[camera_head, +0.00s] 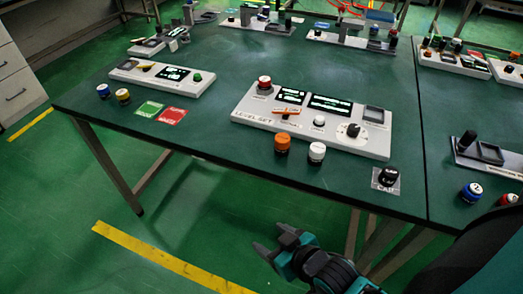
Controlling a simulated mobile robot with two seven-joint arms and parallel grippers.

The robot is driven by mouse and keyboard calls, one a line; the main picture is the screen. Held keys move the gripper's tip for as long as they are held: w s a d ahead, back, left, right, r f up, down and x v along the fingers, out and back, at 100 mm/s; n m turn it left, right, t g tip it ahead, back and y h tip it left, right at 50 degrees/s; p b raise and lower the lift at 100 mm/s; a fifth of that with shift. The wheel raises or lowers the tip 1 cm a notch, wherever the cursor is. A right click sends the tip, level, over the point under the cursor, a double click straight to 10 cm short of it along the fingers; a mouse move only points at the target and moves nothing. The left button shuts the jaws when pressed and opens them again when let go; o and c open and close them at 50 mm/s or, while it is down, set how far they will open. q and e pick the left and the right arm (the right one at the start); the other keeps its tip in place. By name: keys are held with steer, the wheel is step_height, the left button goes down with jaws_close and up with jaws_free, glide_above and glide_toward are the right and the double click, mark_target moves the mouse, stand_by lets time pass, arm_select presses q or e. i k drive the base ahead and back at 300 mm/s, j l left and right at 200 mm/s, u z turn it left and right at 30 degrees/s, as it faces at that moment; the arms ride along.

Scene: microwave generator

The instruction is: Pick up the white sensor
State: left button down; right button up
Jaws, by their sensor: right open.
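The white sensor (317,152) is a small white cylinder standing upright on the green table, just in front of the grey level-set panel. An orange cylinder (282,143) stands close to its left. My right gripper (273,243) is below and in front of the table's front edge, left of and well apart from the white sensor. Its fingers are apart with nothing between them. My left gripper is not in view.
The level-set panel (222,120) has displays, a dial and knobs. A black cap (388,176) sits on a clear square near the front right edge. Green (149,109) and red (171,116) cards lie left. A second panel (140,80) stands farther left.

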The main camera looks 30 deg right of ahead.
mark_target(317, 151)
steer(key=z, duration=1.35)
steer(key=j+z, duration=0.15)
steer(key=j, duration=0.6)
steer(key=k+j+z, duration=0.15)
steer(key=j, duration=0.6)
